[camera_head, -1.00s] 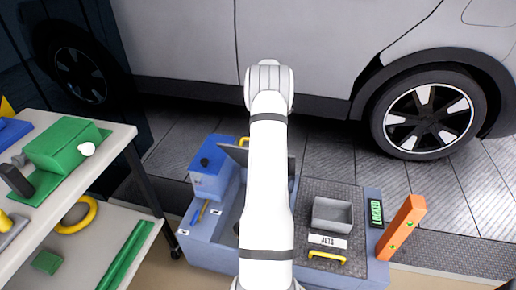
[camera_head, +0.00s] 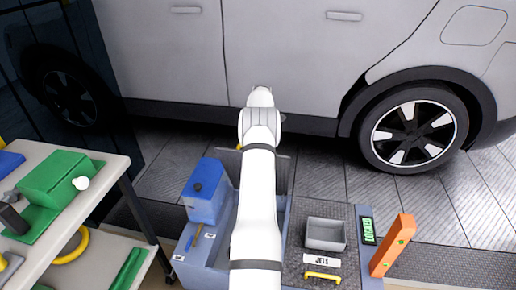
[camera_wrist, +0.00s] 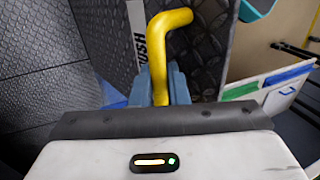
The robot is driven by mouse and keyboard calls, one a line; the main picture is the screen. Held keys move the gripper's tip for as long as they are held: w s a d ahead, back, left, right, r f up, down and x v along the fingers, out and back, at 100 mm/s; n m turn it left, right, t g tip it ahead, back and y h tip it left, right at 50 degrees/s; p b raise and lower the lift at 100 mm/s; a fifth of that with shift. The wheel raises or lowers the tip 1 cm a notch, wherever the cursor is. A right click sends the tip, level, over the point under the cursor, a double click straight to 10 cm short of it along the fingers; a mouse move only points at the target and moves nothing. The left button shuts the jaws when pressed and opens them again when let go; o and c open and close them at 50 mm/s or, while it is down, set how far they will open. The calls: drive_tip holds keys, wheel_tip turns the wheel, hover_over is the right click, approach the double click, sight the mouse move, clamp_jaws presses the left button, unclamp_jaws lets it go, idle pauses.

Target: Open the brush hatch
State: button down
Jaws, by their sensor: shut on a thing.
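The brush hatch (camera_head: 283,175) is a dark grey panel raised at the back of the blue-grey machine (camera_head: 220,250) in the head view, partly behind my arm. In the wrist view, the hatch (camera_wrist: 208,55) is tread plate with a white label (camera_wrist: 137,35) reading "USH", its start cut off. Its bent yellow handle (camera_wrist: 165,40) is between the blue-grey fingers of my gripper (camera_wrist: 157,88), which is shut on it. In the head view, my arm hides the gripper and handle. The hatch stands steeply, with an open bay below it.
A second lid marked "JETS" lies flat with a yellow handle (camera_head: 322,276) and a grey tray (camera_head: 326,233). A "LOCKED" display (camera_head: 367,230) and orange post (camera_head: 393,245) stand at right. A blue box (camera_head: 204,190) is left. The car (camera_head: 300,60) is close behind; a table (camera_head: 110,172) is left.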

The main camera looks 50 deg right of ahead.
drive_tip(key=shift+f, duration=0.5)
drive_tip(key=c, duration=1.6)
unclamp_jaws()
drive_tip(key=shift+d+f, duration=0.2)
drive_tip(key=shift+o, duration=1)
drive_tip(key=shift+r, duration=0.25)
drive_tip(key=p+v, duration=0.1)
drive_tip(key=v, duration=0.6)
drive_tip(key=shift+r, duration=0.35)
drive_tip(key=shift+w+d, duration=0.1)
